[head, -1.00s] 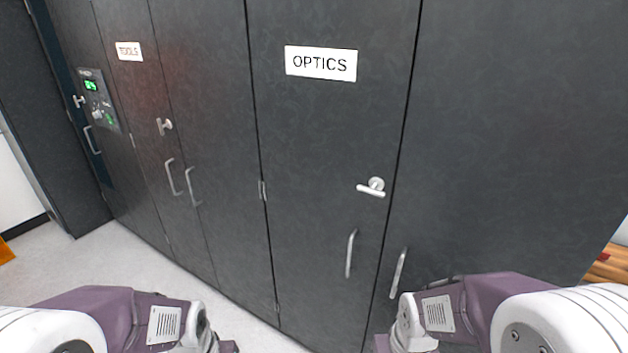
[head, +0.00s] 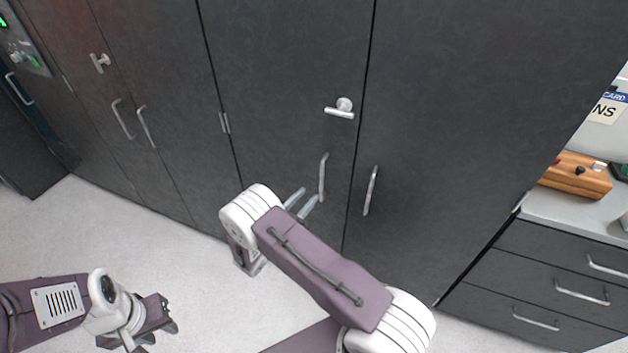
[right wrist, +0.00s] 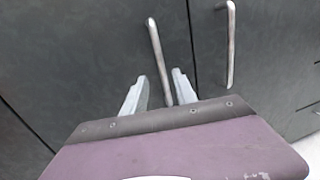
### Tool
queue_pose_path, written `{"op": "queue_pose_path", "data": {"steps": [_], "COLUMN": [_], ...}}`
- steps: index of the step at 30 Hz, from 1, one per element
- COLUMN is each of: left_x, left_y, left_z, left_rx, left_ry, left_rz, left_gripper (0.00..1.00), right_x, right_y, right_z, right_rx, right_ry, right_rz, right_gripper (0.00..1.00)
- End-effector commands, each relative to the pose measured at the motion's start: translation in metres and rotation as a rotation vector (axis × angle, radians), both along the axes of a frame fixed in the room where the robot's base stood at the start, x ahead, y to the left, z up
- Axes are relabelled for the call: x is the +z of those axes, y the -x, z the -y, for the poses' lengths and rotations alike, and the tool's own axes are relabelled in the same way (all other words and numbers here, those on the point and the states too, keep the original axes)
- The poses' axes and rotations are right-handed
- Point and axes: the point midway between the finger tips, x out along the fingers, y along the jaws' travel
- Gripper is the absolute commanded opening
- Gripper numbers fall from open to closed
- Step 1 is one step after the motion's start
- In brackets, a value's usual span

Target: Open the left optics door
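The left optics door (head: 270,90) is a dark grey cabinet door, shut, with a silver lever latch (head: 341,108) and a vertical bar handle (head: 323,177). My right gripper (head: 308,199) is open just in front of this handle's lower end. In the right wrist view the handle (right wrist: 158,58) runs between the two open fingers (right wrist: 157,92); I cannot tell whether they touch it. My left gripper (head: 158,325) hangs low at the left, over the floor and away from the doors; its finger opening is unclear.
The right optics door (head: 440,130) is shut, with its own bar handle (head: 370,190) close by. Tool cabinet doors (head: 150,60) stand shut at the left. A drawer unit (head: 545,280) stands at the right. The floor (head: 120,225) before the cabinets is clear.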

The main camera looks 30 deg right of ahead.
Motion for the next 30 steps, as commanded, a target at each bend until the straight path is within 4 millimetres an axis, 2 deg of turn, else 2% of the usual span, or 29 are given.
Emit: {"op": "queue_pose_path", "data": {"steps": [6, 12, 16, 23, 27, 30], "left_x": [0.008, 0.012, 0.013, 0.012, 0.012, 0.012], "left_y": [0.0, 0.0, 0.0, 0.0, 0.0, 0.0], "left_z": [0.0, 0.0, 0.0, 0.0, 0.0, 0.0], "left_rx": [0.0, 0.0, 0.0, 0.0, 0.0, 0.0], "left_ry": [0.0, 0.0, 0.0, 0.0, 0.0, 0.0], "left_rz": [0.0, 0.0, 0.0, 0.0, 0.0, 0.0], "left_gripper": [0.34, 0.34, 0.34, 0.34, 0.34, 0.34], "right_x": [0.002, 0.001, 0.0, 0.0, 0.0, 0.0], "right_y": [-0.018, -0.036, -0.04, -0.041, -0.041, -0.041], "right_z": [0.039, 0.068, 0.076, 0.077, 0.077, 0.077], "right_rx": [-0.01, -0.008, -0.006, -0.005, -0.005, -0.005], "right_ry": [-0.001, -0.002, -0.002, -0.003, -0.003, -0.003], "right_rz": [-0.002, 0.0, -0.002, -0.002, -0.001, -0.001], "right_gripper": [0.34, 0.34, 0.34, 0.34, 0.0, 0.0]}}
